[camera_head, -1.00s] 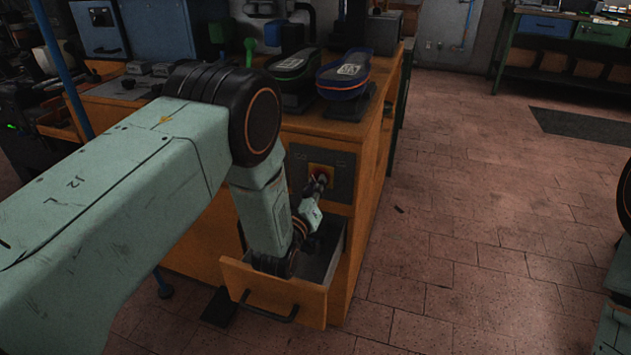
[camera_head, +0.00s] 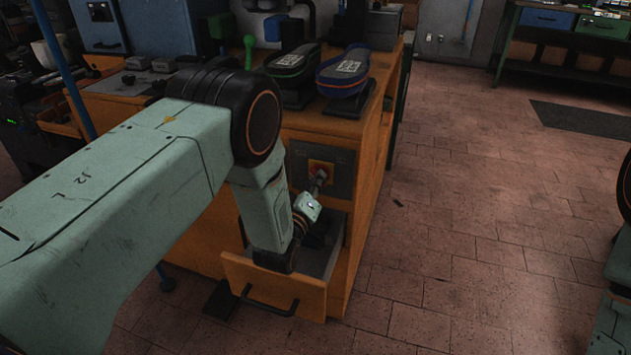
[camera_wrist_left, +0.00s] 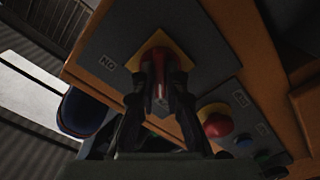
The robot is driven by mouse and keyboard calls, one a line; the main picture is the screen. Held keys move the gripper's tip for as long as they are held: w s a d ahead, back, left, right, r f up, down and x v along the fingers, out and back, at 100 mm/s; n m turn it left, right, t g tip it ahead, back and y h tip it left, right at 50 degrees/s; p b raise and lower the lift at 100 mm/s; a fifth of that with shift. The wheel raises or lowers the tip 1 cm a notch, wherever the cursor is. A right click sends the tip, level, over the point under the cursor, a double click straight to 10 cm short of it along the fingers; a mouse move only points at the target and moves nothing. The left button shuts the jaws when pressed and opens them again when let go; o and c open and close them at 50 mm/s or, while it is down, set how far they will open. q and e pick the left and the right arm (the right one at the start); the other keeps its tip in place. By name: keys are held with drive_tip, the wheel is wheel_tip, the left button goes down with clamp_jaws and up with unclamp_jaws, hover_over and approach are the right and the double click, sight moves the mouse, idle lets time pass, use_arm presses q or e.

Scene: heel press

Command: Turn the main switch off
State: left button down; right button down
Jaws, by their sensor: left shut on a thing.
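The main switch is a red handle on a yellow plate (camera_head: 321,166), set in a grey panel on the front of the orange bench. In the left wrist view the red handle (camera_wrist_left: 160,85) stands between both dark fingers of my left gripper (camera_wrist_left: 160,98), which is shut on it. A white label with letters, seemingly "ON" upside down, sits beside the yellow plate. In the head view my left gripper (camera_head: 318,184) reaches up to the switch from below, small and dark. The fingers hide part of the handle. My right gripper is in neither view.
An open drawer (camera_head: 275,290) juts out below the switch, under my left forearm. A red round button (camera_wrist_left: 217,124) and smaller buttons sit beside the switch. Two shoe-shaped pieces (camera_head: 343,74) rest on the bench top.

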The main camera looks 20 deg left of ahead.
use_arm(q)
drive_tip(key=c, duration=1.4)
unclamp_jaws()
drive_tip(key=shift+s, duration=0.1)
drive_tip(key=s, duration=1.2)
drive_tip(key=shift+a, duration=0.2)
drive_tip(key=shift+f, duration=0.1)
